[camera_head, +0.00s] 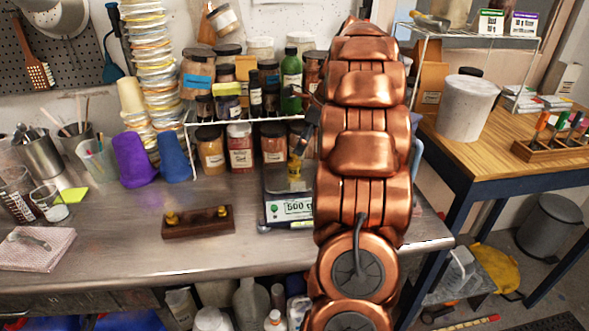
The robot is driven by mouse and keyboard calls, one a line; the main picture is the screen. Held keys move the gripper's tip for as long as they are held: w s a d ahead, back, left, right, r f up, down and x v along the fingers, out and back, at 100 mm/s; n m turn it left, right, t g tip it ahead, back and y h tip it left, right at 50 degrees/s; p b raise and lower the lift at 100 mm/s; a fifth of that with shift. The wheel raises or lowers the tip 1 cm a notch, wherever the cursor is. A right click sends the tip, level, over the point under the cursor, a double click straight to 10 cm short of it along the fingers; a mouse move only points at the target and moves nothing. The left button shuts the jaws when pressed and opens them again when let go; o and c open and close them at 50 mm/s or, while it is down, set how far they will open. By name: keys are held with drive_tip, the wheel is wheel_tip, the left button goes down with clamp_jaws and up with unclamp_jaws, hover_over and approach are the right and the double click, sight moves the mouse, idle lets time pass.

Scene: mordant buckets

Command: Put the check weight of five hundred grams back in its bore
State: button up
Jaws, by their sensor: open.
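A brass check weight (295,171) stands on the pan of a bench scale (273,183), partly hidden by my arm. The scale's display (298,207) shows 500, and my arm covers its right end. A dark wooden block (198,231) lies on the metal bench to the left of the scale, with two brass weights (171,218) standing in it, one near each end. The block's bore between them is too small to make out. My gripper (300,152) is open just above and around the top of the weight on the scale; my arm hides much of it.
A wire shelf with jars (240,145) stands right behind the scale. Purple and blue yarn cones (133,160) stand at the back left. A folded cloth (36,248) lies at far left. The bench around the block is clear.

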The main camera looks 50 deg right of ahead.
sight(294, 160)
drive_tip(key=shift+d+p+x, duration=0.15)
drive_tip(key=shift+p+x, duration=0.4)
drive_tip(key=shift+x, duration=1.35)
drive_tip(key=shift+d+p+x, duration=0.1)
drive_tip(key=shift+p+x, duration=0.45)
drive_tip(key=shift+x, duration=1.35)
drive_tip(key=shift+c, duration=0.2)
clamp_jaws()
